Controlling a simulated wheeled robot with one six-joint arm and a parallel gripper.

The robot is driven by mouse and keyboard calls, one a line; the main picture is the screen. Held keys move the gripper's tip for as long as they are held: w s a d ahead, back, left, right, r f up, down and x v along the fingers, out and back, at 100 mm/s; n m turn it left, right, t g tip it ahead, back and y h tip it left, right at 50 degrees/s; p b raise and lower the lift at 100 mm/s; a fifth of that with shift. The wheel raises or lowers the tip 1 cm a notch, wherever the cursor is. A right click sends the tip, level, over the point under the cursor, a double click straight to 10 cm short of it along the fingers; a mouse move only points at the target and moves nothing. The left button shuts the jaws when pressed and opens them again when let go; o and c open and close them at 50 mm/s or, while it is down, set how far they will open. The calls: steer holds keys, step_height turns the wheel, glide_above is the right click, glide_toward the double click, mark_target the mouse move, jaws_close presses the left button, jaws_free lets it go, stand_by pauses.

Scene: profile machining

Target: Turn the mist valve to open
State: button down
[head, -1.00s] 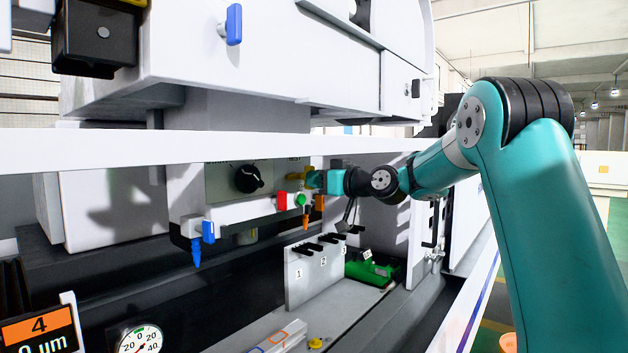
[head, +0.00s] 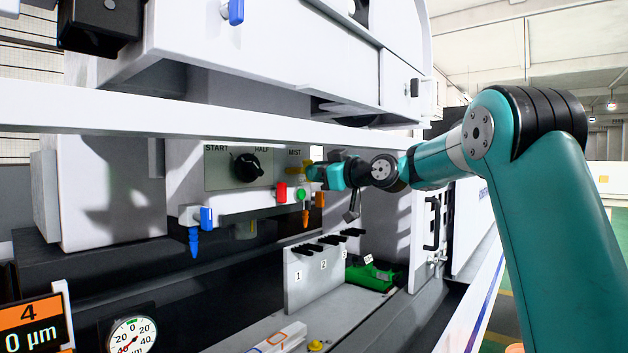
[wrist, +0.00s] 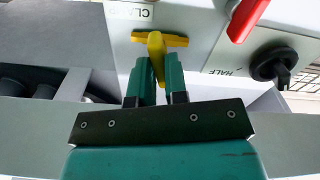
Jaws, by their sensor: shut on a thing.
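The mist valve has a yellow handle (wrist: 157,42) with a crossbar, mounted on the pale panel under a partly hidden label. In the wrist view the handle's stem reaches down between the two green fingers of my gripper (wrist: 160,75), which are shut on it. The crossbar lies level across the picture. In the head view my gripper (head: 312,172) is at the right end of the panel, by the MIST label (head: 294,152). There the yellow handle (head: 294,168) is only partly visible beside the fingers.
A black knob (head: 247,167) sits between START and HALF. A red handle (wrist: 246,16) is close to the valve. Green (head: 301,194) and orange (head: 305,216) parts hang below the panel. A white rail (head: 200,122) crosses above. A numbered rack (head: 312,278) stands below.

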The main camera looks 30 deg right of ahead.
steer(key=shift+n+b, duration=0.6)
steer(key=shift+b, duration=0.05)
steer(key=shift+f+n+b, duration=0.2)
steer(key=shift+n+b, duration=0.2)
steer(key=shift+b, duration=0.35)
steer(key=n+b, duration=0.2)
steer(key=b, duration=0.1)
steer(key=shift+n+b, duration=0.7)
steer(key=shift+r, duration=0.2)
